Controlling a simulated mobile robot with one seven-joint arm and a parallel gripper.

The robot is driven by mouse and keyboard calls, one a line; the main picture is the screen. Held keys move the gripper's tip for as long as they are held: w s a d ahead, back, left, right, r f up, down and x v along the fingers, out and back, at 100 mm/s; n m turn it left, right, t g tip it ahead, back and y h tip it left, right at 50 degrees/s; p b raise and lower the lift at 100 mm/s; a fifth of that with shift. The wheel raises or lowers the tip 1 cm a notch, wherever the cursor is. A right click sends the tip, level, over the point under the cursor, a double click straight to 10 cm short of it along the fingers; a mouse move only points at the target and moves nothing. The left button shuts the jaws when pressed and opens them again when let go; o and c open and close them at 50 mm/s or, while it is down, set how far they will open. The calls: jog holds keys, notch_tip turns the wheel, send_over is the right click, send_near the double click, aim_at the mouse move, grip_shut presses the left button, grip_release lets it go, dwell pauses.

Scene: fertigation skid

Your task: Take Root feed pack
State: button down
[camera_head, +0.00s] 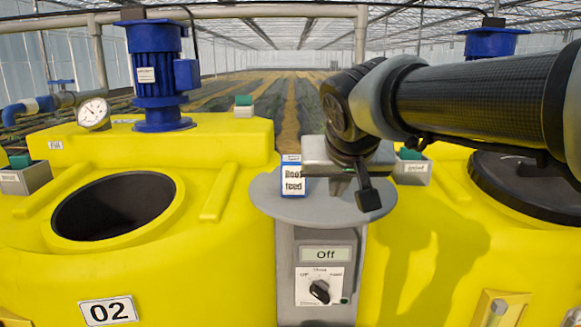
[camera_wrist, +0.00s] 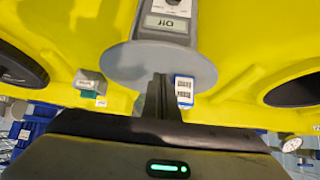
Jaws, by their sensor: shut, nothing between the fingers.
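The Root feed pack (camera_head: 292,176) is a small white and blue box standing upright on a round grey shelf (camera_head: 310,211) between two yellow tanks. In the wrist view the pack (camera_wrist: 184,90) shows just to the right of my fingers. My gripper (camera_head: 368,196) is over the right part of the shelf, to the right of the pack in the head view. In the wrist view the gripper (camera_wrist: 160,92) has its fingers together with nothing between them. The pack appears apart from the fingers.
Below the shelf is a grey post with an "Off" display (camera_head: 326,254) and a rotary knob (camera_head: 320,291). The left tank has an open round hatch (camera_head: 112,207); the right one has a black lid (camera_head: 530,185). A blue motor (camera_head: 157,75) and a gauge (camera_head: 94,112) stand at the left.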

jog(key=w+a+r+t+b, duration=0.1)
jog(key=w+a+r+t, duration=0.1)
jog(key=w+a, duration=0.65)
jog(key=p, duration=0.4)
send_near(292, 155)
jog(key=w, duration=0.1)
jog(key=w+f, duration=0.1)
jog(key=w, duration=0.2)
jog(key=shift+w+d+f, duration=0.15)
jog(key=shift+w+f, duration=0.15)
jog(key=shift+w, duration=0.1)
jog(key=shift+w+f+b, duration=0.25)
jog(key=shift+f+b, duration=0.35)
jog(key=shift+f, duration=0.35)
jog(key=shift+s, duration=0.15)
